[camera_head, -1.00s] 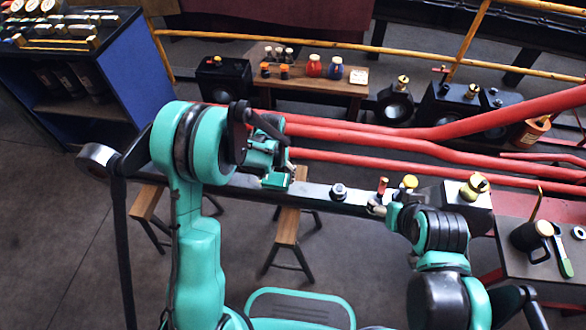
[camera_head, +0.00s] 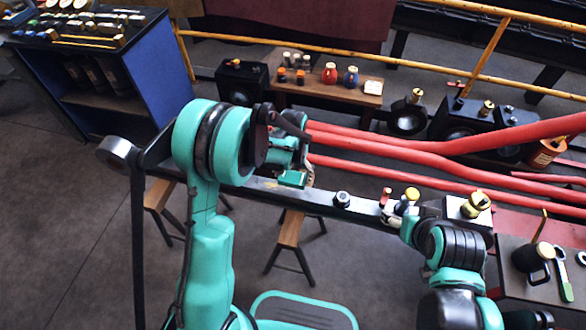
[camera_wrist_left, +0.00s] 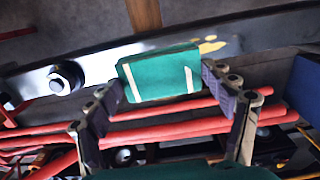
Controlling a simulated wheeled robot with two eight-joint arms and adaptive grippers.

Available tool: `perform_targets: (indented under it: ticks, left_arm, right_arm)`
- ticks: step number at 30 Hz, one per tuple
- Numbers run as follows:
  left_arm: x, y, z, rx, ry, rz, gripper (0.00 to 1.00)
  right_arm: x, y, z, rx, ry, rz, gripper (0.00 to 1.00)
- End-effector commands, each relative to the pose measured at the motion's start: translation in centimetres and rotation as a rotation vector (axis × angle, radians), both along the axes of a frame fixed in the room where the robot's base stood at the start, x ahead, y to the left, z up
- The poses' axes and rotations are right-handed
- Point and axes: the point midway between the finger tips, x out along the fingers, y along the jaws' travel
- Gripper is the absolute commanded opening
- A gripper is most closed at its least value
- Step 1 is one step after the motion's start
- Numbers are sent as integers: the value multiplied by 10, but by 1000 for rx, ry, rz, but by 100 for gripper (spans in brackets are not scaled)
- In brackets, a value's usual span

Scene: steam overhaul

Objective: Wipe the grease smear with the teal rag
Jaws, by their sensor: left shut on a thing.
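The teal rag (camera_wrist_left: 160,76) is a folded block with pale stripes, held between the two fingers of my left gripper (camera_wrist_left: 163,88). In the head view the rag (camera_head: 292,179) sits at the long dark bar (camera_head: 240,185), below my left gripper (camera_head: 290,160). The grease smear (camera_wrist_left: 208,46) shows as yellowish patches on the bar just beyond the rag's upper right corner in the wrist view. I cannot tell whether the rag touches the bar.
A bolt head (camera_head: 342,199) stands up from the bar. Red pipes (camera_head: 400,151) run just behind it. Small oil fittings (camera_head: 386,195) and a brass-topped block (camera_head: 470,207) are at its right. A wooden bench (camera_head: 325,95) with jars stands behind.

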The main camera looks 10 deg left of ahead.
Motion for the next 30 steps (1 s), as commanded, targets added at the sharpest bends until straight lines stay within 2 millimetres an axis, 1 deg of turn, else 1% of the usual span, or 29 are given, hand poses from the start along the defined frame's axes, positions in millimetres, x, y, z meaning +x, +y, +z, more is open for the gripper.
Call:
perform_targets:
  ticks: [1,3,7,24,26,29,30]
  left_arm:
    - [0,0,7,0,0,0,58]
    - [1,1,14,0,0,0,58]
    - [2,1,21,0,0,0,58]
    - [1,1,21,0,0,0,58]
    - [-3,4,24,0,0,2,58]
    - [-20,15,36,0,0,10,58]
    - [-29,20,41,0,0,13,58]
  right_arm:
    - [0,0,6,0,0,0,71]
    - [0,0,10,0,0,0,71]
    - [0,0,14,0,0,0,71]
    - [0,0,13,0,0,0,71]
    - [0,0,13,0,0,0,71]
    - [0,0,13,0,0,0,71]
    - [0,0,13,0,0,0,71]
